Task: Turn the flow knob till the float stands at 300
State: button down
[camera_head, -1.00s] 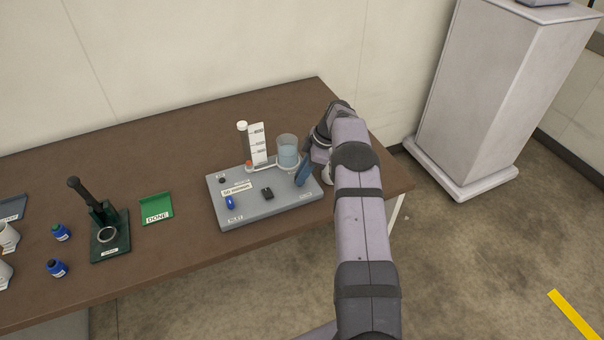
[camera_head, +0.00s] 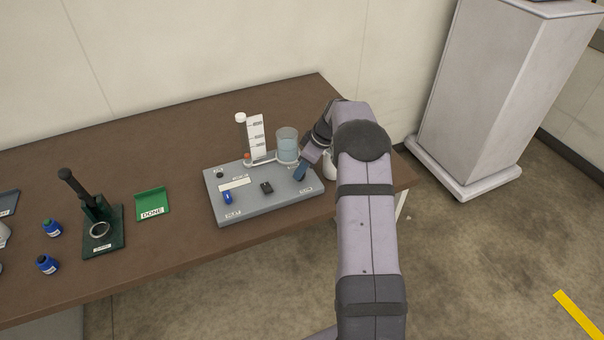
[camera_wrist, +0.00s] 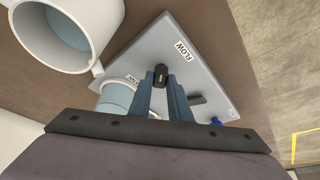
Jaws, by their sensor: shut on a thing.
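My gripper (camera_wrist: 160,85) has its blue fingertips shut on the black flow knob (camera_wrist: 161,74), beside the FLOW label (camera_wrist: 184,52) on the grey board (camera_wrist: 140,48). In the head view my gripper (camera_head: 301,173) is at the board's right end, and the knob is hidden behind it. The upright flow tube with its white scale (camera_head: 257,138) stands at the back of the board (camera_head: 250,205). A small orange-red float (camera_head: 247,156) shows at the tube's foot. The scale figures are too small to read.
A clear beaker of bluish liquid (camera_head: 287,147) stands close left of my gripper. A white cup (camera_wrist: 58,35) stands beside the board. A black switch (camera_head: 266,187) and blue lever (camera_head: 228,197) are on the board. A green DONE tray (camera_head: 152,203) lies to the left.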

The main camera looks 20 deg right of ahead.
jog(key=shift+a+m+t+h+b, duration=0.1)
jog(key=shift+m+t+h+b, duration=0.25)
jog(key=shift+m, duration=0.5)
jog(key=shift+m+t+h+b, duration=0.15)
jog(key=shift+m+b, duration=0.35)
jog(key=shift+m, duration=0.35)
jog(key=c, duration=1.6)
grip_release()
jog(key=shift+c, duration=0.2)
jog(key=shift+r, duration=0.15)
jog(key=b+v, duration=0.2)
jog(key=v, duration=0.5)
jog(key=shift+r+m, duration=0.1)
jog(key=shift+m, duration=0.2)
